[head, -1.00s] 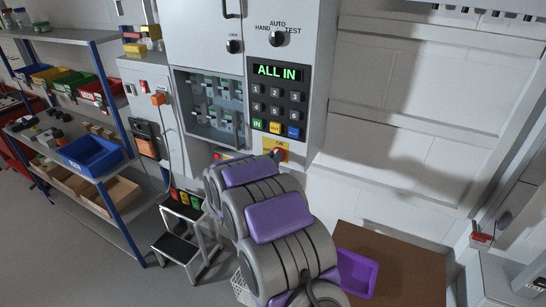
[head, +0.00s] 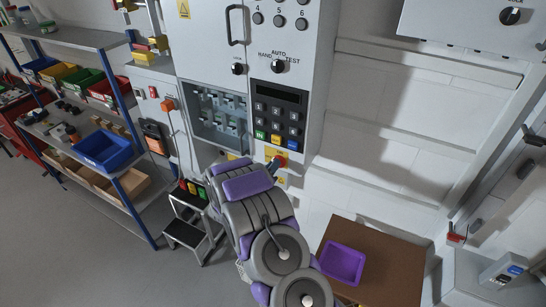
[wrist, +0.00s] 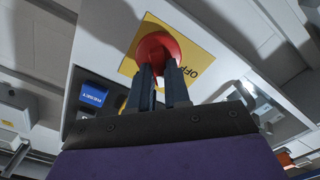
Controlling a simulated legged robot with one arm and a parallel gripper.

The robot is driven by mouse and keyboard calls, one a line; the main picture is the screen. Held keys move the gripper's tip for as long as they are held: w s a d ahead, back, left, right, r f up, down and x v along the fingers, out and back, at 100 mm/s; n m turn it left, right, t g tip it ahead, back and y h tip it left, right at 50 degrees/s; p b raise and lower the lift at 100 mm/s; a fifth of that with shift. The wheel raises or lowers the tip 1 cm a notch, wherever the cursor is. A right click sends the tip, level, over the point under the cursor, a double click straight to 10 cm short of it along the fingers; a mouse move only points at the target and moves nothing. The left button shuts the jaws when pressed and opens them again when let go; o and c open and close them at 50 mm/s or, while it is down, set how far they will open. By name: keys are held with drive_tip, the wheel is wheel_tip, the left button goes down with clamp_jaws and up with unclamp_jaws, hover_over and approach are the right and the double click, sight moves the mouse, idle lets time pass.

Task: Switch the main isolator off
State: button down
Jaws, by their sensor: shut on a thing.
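The main isolator is a red rotary knob (wrist: 157,50) on a yellow plate (wrist: 190,63) lettered "OFF", in the wrist view. In the head view the knob (head: 281,159) is low on the grey cabinet, under the keypad, partly hidden by my gripper. My gripper (wrist: 160,72) is shut on the knob, with its dark fingers on either side of it. The cabinet display (head: 278,95) is dark. The knob's exact pointer position is hidden by the fingers.
A keypad (head: 276,120) and a selector switch (head: 278,66) are above the knob. A step stool (head: 190,225) and shelving with bins (head: 105,150) stand at left. A purple tray (head: 342,264) lies on a brown surface at lower right.

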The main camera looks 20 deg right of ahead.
drive_tip(key=shift+w+a+f+n+p, duration=0.1)
drive_tip(key=shift+n+p, duration=1.05)
drive_tip(key=shift+n, duration=0.45)
drive_tip(key=shift+w+a+f+n+p, duration=0.1)
drive_tip(key=shift+f+n+p, duration=0.05)
drive_tip(key=shift+n+p, duration=1.2)
drive_tip(key=shift+w+a+f+n+p, duration=0.1)
drive_tip(key=shift+n+p, duration=0.8)
drive_tip(key=shift+n, duration=0.95)
drive_tip(key=c, duration=1.1)
unclamp_jaws()
drive_tip(key=shift+w+f, duration=0.15)
drive_tip(key=shift+f, duration=0.05)
drive_tip(key=shift+s+r, duration=0.1)
drive_tip(key=shift+s, duration=0.1)
drive_tip(key=b+v, duration=0.2)
drive_tip(key=v, duration=1.5)
drive_tip(key=shift+s+a+b, duration=0.15)
drive_tip(key=shift+a+b, duration=0.05)
drive_tip(key=shift+b, duration=0.15)
